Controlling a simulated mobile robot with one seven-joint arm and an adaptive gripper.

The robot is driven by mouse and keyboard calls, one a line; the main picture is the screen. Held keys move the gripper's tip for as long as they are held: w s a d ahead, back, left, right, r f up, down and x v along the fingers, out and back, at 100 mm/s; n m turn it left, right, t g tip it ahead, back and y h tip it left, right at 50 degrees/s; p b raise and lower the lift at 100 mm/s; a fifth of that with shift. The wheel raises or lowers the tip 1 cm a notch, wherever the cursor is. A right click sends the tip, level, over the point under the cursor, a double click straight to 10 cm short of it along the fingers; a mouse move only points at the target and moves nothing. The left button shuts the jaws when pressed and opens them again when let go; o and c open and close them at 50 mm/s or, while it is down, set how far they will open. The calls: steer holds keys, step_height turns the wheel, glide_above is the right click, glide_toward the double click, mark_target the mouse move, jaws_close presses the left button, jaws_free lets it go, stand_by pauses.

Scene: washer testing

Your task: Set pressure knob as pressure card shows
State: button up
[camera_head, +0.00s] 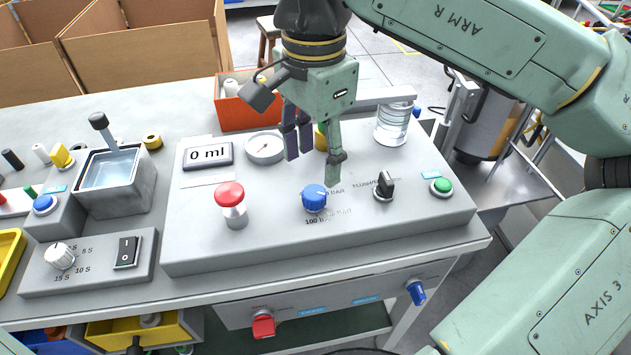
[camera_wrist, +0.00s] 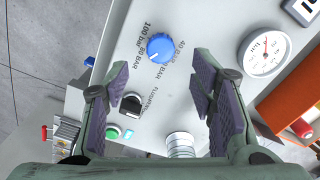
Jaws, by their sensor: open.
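The blue pressure knob (camera_head: 315,199) sits on the front middle of the grey test panel (camera_head: 260,250). It also shows in the wrist view (camera_wrist: 158,51), beyond the fingertips. Printed bar labels surround it, among them 100 bar, 80 bar and 40 bar. Which label its pointer faces is too small to tell. My gripper (camera_head: 318,166) is open and empty, pointing down above the panel behind the knob; its spread fingers also frame the wrist view (camera_wrist: 150,95). I cannot make out a readable pressure card in either view.
A red mushroom button (camera_head: 230,196) stands left of the knob. A black selector (camera_head: 384,185) and a green button (camera_head: 442,186) are to its right. A gauge (camera_head: 265,147), a 0 ml display (camera_head: 208,155) and a clear jar (camera_head: 393,126) stand farther back.

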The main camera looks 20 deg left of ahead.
mark_target(314, 192)
step_height(314, 192, down, 7)
steer(key=shift+r, duration=0.2)
steer(key=c, duration=1.1)
steer(key=shift+c, duration=0.2)
steer(key=shift+m, duration=0.3)
steer(key=shift+f+m+b, duration=0.1)
steer(key=shift+m+b, duration=0.5)
steer(key=shift+b, duration=0.05)
steer(key=m+b, duration=0.2)
steer(key=m, duration=0.1)
steer(key=m+b, duration=0.2)
steer(key=m, duration=0.5)
